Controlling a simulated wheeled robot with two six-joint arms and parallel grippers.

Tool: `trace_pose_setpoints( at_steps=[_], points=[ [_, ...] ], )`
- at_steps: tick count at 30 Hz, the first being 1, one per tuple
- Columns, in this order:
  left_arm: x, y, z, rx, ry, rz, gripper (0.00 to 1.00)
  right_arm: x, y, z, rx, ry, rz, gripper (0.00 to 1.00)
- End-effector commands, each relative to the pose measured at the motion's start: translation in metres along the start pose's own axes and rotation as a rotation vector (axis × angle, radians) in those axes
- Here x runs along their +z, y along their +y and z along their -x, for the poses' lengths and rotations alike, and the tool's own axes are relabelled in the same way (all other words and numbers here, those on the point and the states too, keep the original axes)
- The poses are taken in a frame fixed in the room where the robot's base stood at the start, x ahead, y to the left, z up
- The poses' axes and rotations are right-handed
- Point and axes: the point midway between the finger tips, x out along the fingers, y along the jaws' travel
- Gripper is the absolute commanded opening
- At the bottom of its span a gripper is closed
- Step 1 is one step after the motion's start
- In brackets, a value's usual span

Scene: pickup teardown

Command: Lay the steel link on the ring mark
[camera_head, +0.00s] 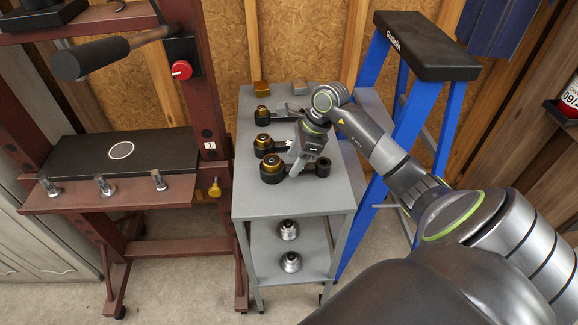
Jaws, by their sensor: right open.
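The ring mark (121,150) is a thin white circle on a black plate (170,153) lying on the red press frame at left. Three link-like parts with dark round ends and brass-coloured tops lie on the grey cart top: a front one (272,169), a middle one (263,145) and a back one (262,116). I cannot tell which is the steel link; my gripper and arm hide parts of them. My left gripper is not in view.
A brass block (261,88) and a grey block (300,88) stand at the cart's back. Two steel parts (288,230) (291,262) sit on its lower shelf. A blue stepladder (415,120) stands right of the cart.

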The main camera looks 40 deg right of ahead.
Motion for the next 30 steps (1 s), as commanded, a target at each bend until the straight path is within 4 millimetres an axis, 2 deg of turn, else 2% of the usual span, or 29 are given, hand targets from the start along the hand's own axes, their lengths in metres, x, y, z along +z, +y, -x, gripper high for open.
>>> trace_pose_setpoints(
  at_steps=[2, 7, 15, 27, 28, 30],
  points=[
    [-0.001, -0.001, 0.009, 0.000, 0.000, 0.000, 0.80, 0.004, 0.002, -0.008, 0.005, -0.002, -0.001, 0.54],
    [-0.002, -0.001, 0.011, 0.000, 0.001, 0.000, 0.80, 0.002, 0.001, -0.027, 0.002, -0.001, -0.001, 0.54],
    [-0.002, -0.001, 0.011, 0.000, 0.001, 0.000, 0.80, 0.002, 0.000, -0.031, 0.000, 0.000, 0.001, 0.54],
    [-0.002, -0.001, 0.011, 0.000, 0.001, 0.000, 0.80, 0.002, 0.000, -0.030, 0.000, -0.001, 0.001, 0.03],
    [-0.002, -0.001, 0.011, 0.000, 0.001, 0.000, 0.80, 0.002, 0.000, -0.030, 0.000, -0.001, 0.001, 0.00],
    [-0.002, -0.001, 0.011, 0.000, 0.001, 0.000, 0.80, 0.002, 0.000, -0.030, 0.000, -0.002, 0.001, 0.00]
  ],
)
